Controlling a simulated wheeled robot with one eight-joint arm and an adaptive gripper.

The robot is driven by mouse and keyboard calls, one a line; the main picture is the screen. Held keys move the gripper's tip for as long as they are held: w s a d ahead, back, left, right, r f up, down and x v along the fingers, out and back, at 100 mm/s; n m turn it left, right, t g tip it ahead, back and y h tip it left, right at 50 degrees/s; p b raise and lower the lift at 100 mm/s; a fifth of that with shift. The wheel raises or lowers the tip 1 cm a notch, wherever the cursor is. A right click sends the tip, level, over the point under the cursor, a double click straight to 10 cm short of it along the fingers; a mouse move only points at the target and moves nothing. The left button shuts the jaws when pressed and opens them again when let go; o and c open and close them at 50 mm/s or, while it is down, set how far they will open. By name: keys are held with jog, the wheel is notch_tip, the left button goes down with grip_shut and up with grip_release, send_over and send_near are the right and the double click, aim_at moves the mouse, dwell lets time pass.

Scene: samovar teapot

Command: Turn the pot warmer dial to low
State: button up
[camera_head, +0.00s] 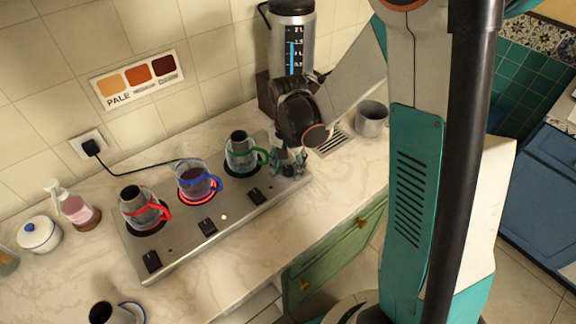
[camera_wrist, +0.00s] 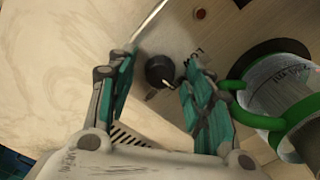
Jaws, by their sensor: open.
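A round dark dial (camera_wrist: 160,70) with a pale pointer mark sits on the metal pot warmer, which shows in the head view (camera_head: 185,248). The pointer is turned toward the lower right in the wrist view. In the head view my gripper (camera_head: 291,166) is at the warmer's right end and hides the dial there.
A green-handled pot (camera_head: 240,143) stands close left of my gripper. A blue-handled pot (camera_head: 190,172) sits on a glowing plate, and a red-handled pot (camera_head: 133,200) is further left. Black switches (camera_head: 208,227) line the front. A grey cup (camera_head: 371,120) stands right of my gripper.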

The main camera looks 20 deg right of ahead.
jog(key=c, duration=1.1)
jog(key=n+b, duration=0.1)
jog(key=n, duration=1)
jog(key=shift+n, duration=0.4)
